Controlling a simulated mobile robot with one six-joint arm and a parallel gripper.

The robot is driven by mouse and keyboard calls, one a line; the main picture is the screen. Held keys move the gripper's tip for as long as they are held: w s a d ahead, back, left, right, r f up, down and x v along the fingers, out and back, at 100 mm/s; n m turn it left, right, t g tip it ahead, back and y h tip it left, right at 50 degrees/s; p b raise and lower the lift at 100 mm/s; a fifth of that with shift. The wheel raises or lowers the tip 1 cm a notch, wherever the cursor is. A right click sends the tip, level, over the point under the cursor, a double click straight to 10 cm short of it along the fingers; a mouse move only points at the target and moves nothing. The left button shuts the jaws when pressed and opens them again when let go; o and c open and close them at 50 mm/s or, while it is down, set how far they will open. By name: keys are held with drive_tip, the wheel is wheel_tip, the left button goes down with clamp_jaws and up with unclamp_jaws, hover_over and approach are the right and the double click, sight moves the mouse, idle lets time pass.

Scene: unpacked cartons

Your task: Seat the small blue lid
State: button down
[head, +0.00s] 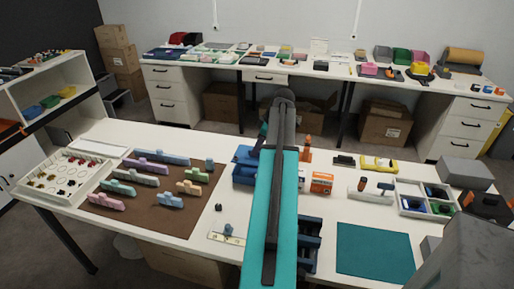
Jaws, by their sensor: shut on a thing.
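A brown mat (140,220) on the near table holds several pastel blocks with raised knobs. Among them are a long blue one (165,157) at the back, a short blue one (171,201) at the front and a very small blue piece (209,163) at the right edge. A small blue knobbed piece (228,229) stands on a whitish plate (217,237) right of the mat. I cannot tell which of these is the small blue lid. My teal and dark arm crosses the middle of the view. My gripper does not show, and whatever lies behind the arm is hidden.
A blue bin (244,172) stands partly behind my arm. Right of the arm are an orange box (321,182), a teal mat (374,255) that is bare, and a divided white tray (424,212). A compartment tray (72,178) stands at the left. A cluttered bench lies behind.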

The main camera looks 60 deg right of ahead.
sight(257, 160)
drive_tip(key=shift+f+b, duration=0.9)
drive_tip(key=shift+f, duration=1)
drive_tip(key=shift+f+b, duration=0.6)
drive_tip(key=shift+f, duration=0.6)
drive_tip(key=c, duration=1.7)
unclamp_jaws()
drive_tip(key=shift+c, duration=0.2)
drive_tip(key=shift+s+r, duration=0.15)
drive_tip(key=b+v, duration=0.2)
drive_tip(key=v, duration=1.1)
drive_tip(key=shift+r, duration=0.25)
